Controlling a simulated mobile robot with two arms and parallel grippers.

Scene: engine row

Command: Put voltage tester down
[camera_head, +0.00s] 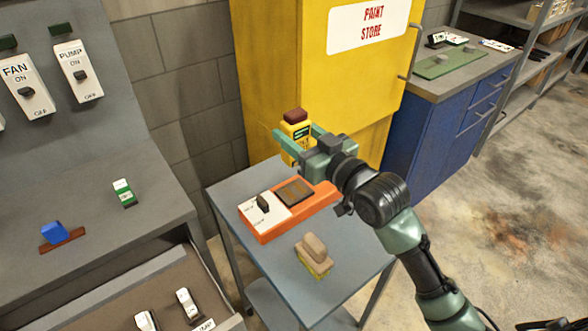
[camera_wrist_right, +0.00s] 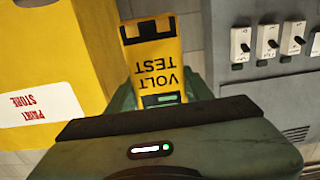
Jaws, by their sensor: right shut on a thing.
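In the right wrist view the tester (camera_wrist_right: 155,60) reads "VOLT TEST" upside down between the fingers. My left gripper is not in view.
An orange box with a switch (camera_head: 272,227) lies across the table, with a tan and yellow block (camera_head: 314,254) in front. The table's front right is bare. A yellow paint cabinet (camera_head: 280,55) stands behind. A grey switch console (camera_head: 92,215) is at left, a blue cabinet (camera_head: 425,135) at right.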

